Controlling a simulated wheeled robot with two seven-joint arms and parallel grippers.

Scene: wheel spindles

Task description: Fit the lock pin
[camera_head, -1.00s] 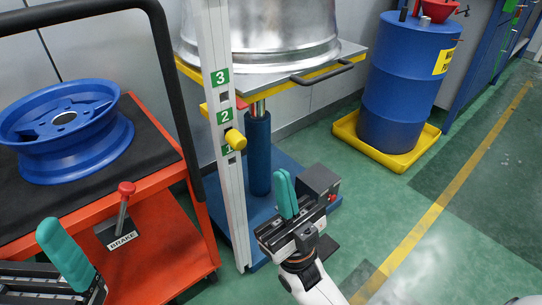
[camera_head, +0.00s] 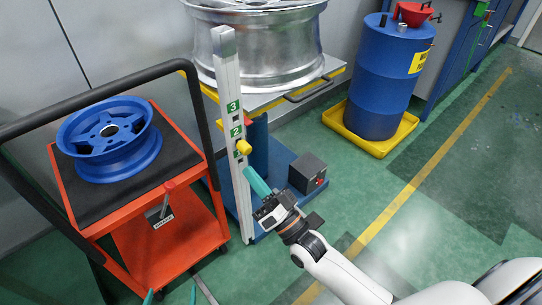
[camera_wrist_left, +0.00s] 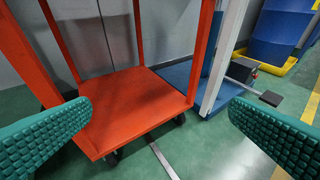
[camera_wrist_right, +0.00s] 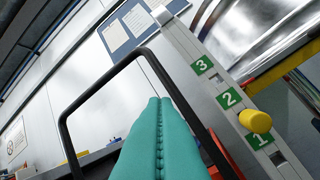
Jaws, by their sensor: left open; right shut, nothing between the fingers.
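The lock pin appears to be the yellow knob (camera_head: 243,147) on the front of a silver post (camera_head: 229,90) with green number labels. In the right wrist view the yellow knob (camera_wrist_right: 255,120) sits between the 2 and 1 labels, close to the 1. How deep it sits cannot be told. My right gripper (camera_head: 250,172) is shut and empty, just below and right of the knob, its teal fingers apart from it. My left gripper (camera_head: 170,296) is open and empty at the bottom edge; its fingers also show in the left wrist view (camera_wrist_left: 150,125).
The post belongs to a blue-based lift (camera_head: 272,205) whose platform (camera_head: 262,103) carries a silver wheel (camera_head: 262,50). A red cart (camera_head: 185,245) with a blue wheel (camera_head: 110,140) and brake lever (camera_head: 167,195) stands left. A blue drum (camera_head: 385,85) stands in a yellow tray (camera_head: 350,128). Floor at right is clear.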

